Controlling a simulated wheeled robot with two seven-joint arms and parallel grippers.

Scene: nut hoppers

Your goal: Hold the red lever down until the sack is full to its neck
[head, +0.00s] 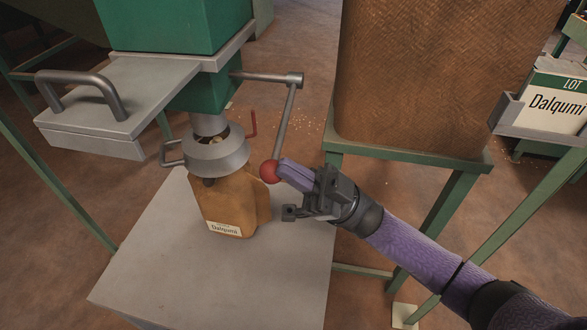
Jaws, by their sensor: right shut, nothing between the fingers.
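The red lever knob (270,171) hangs at the lower end of a grey lever arm (286,122), to the right of the green hopper (205,92). My right gripper (284,167) is shut with nothing between its fingers, and its fingertips are at the knob, seemingly touching it. A brown paper sack (232,194) labelled Dalqumi stands upright under the grey spout collar (216,152). Some pale nuts show at the spout opening above the collar. The sack's inside is hidden, so its fill level cannot be told. My left gripper is not in view.
The sack stands on a pale grey table (215,280). A grey slide plate with a handle (95,95) juts out at the left. A large brown woven bin (430,80) on a green stand is at the right, beside a Dalqumi lot card (555,105). Crumbs lie on the floor.

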